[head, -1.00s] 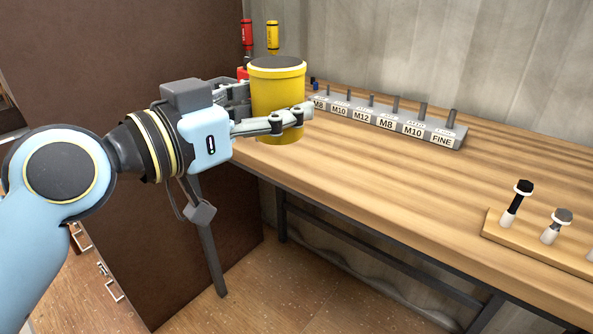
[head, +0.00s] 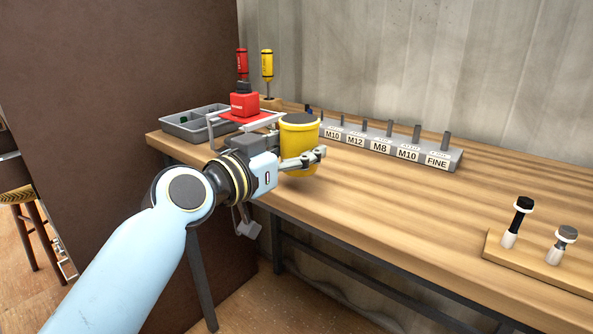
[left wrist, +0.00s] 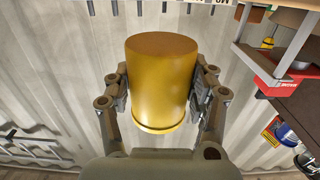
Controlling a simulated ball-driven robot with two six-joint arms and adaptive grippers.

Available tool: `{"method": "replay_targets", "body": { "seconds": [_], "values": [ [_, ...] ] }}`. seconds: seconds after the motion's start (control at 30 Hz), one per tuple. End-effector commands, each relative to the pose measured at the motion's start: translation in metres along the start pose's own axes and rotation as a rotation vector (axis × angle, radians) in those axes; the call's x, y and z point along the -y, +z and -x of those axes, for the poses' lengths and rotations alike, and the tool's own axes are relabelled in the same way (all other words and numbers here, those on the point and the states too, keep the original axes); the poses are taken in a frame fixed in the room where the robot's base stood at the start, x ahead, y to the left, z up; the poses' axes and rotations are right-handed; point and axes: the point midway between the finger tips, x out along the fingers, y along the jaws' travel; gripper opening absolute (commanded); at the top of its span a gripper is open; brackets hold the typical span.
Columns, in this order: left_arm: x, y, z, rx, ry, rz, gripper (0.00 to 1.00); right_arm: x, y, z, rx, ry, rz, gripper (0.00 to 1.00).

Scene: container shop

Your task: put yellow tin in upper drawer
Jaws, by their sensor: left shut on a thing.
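The yellow tin (head: 299,136), a cylinder with a dark top, is in my left gripper (head: 301,150) over the workbench. The fingers are closed around its sides. In the left wrist view the yellow tin (left wrist: 163,85) fills the space between the two fingers of the left gripper (left wrist: 163,90). It looks upright in the head view. Whether its base touches the bench I cannot tell. The upper drawer is not clearly in view. My right gripper is in neither view.
The wooden workbench (head: 420,210) carries a grey labelled block with pegs (head: 385,143), a red box (head: 243,102), a grey tray (head: 190,124) and a board with bolts (head: 535,262). A tall brown panel (head: 90,130) stands at left. The bench's middle is clear.

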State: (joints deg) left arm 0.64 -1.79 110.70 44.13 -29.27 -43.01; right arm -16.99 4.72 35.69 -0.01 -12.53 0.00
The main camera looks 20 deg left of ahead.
Motion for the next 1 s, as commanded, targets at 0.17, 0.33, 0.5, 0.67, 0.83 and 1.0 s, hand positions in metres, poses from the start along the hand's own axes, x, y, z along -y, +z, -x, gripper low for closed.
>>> {"method": "replay_targets", "body": {
  "seconds": [0.17, 0.33, 0.5, 0.67, 0.83, 1.0],
  "values": [
    [0.000, 0.031, 0.000, 0.004, 0.000, 0.002, 0.12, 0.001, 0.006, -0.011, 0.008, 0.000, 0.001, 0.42],
    [0.000, 0.033, 0.000, 0.001, 0.000, 0.000, 0.12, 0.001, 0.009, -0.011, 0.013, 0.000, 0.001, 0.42],
    [0.000, 0.034, 0.000, 0.001, 0.000, 0.000, 0.12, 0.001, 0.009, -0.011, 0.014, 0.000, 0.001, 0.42],
    [-0.001, 0.037, 0.000, 0.004, 0.000, 0.001, 0.64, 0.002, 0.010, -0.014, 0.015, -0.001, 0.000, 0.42],
    [-0.001, 0.036, 0.000, 0.003, 0.000, 0.001, 0.81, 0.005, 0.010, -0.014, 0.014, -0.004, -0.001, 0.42],
    [-0.001, 0.036, 0.000, 0.003, 0.000, 0.001, 0.81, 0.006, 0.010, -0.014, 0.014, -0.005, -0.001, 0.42]
  ]
}}
